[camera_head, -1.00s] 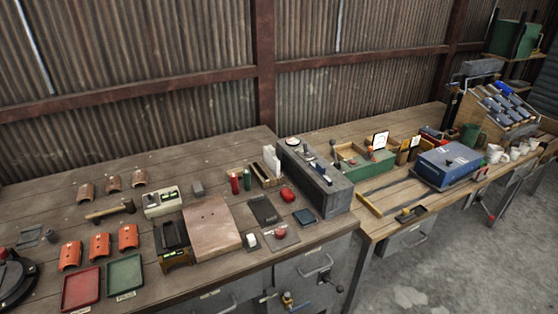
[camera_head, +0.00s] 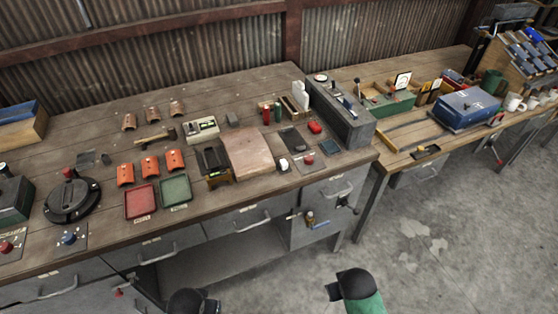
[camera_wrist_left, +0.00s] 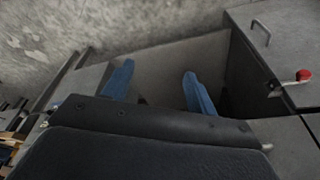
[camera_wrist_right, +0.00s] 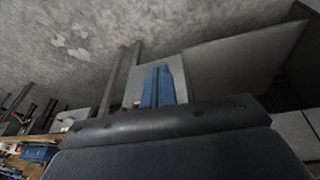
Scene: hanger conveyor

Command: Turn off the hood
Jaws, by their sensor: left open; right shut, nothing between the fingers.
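No hood can be made out in any view, and I cannot tell which control belongs to one. A red knob (camera_head: 7,247) and a blue knob (camera_head: 69,238) sit on small plates at the bench's left front. A grey box with small levers (camera_head: 343,112) stands at the right end of the near bench. My left gripper (camera_wrist_left: 157,80) is open and empty, its blue fingers apart, over the floor and cabinet fronts. My right gripper (camera_wrist_right: 157,84) is shut and empty, its blue fingers together. Neither gripper's fingers show in the head view.
A red-tipped handle (camera_wrist_left: 304,75) sticks out of a cabinet in the left wrist view. The wooden bench (camera_head: 85,120) holds a round black device (camera_head: 72,203), red tray (camera_head: 140,201) and green tray (camera_head: 175,190). Concrete floor (camera_head: 440,220) is clear at right.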

